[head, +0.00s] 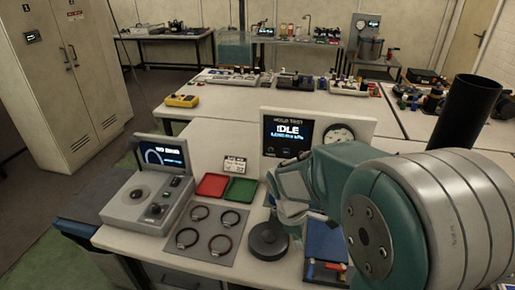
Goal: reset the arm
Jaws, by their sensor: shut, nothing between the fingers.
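My arm (400,215) fills the right foreground, with a large teal and grey joint nearest the camera. It is bent low over the front bench. My gripper (291,212) is partly visible beyond this joint, above the bench between a black round disc (268,241) and a blue tray (325,240). It is shut and empty. Its fingertips are small and partly hidden, so I cannot tell how far above the bench they are.
A grey instrument (148,200), red tray (212,184), green tray (241,190) and mat with several rings (210,254) lie to the left. Cabinets (66,75) stand far left; equipped benches are behind.

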